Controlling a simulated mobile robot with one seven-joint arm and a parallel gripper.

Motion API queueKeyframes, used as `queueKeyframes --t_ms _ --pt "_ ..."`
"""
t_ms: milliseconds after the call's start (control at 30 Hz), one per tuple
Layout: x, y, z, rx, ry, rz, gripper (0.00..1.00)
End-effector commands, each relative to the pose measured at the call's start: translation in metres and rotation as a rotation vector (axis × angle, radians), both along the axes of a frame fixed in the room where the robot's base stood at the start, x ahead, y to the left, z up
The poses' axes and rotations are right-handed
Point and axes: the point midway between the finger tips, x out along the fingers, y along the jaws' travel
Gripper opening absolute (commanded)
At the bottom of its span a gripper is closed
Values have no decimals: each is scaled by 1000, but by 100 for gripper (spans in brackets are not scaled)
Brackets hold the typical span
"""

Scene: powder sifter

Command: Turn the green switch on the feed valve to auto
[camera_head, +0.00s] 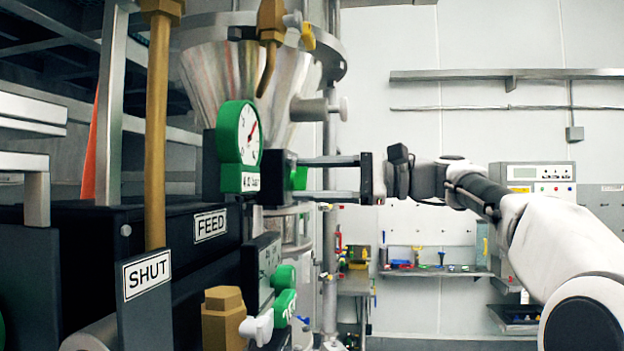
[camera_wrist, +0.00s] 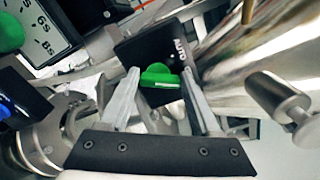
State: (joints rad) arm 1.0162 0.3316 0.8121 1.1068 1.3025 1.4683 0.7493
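The green switch (camera_head: 299,178) sits on the right face of a black valve box (camera_head: 276,172), behind the round green gauge. In the wrist view the switch (camera_wrist: 158,77) is a green knob with a pale line on its grip, and the black box (camera_wrist: 150,50) carries white AUTO lettering to the knob's upper right. My gripper (camera_head: 298,179) reaches in from the right, one finger above and one below the switch. In the wrist view my gripper (camera_wrist: 160,80) is open, its fingertips on either side of the knob. I cannot tell whether either finger touches it.
The green gauge (camera_head: 239,136) is left of the switch. Another green knob (camera_head: 285,290) is on a panel lower down. FEED (camera_head: 210,225) and SHUT (camera_head: 147,274) signs stand at left. A metal hopper (camera_head: 295,80) rises behind. A shelf with small items (camera_head: 432,270) is far back.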

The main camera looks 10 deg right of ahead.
Motion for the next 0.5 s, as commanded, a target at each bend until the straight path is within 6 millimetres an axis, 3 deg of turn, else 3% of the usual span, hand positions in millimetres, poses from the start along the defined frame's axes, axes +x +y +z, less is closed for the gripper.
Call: queueKeyframes --t_ms 33,300,500 --pt "0 0 0 0 0 0 53" --pt "0 0 0 0 1 0 5" --pt "0 0 -1 -6 -12 0 5"
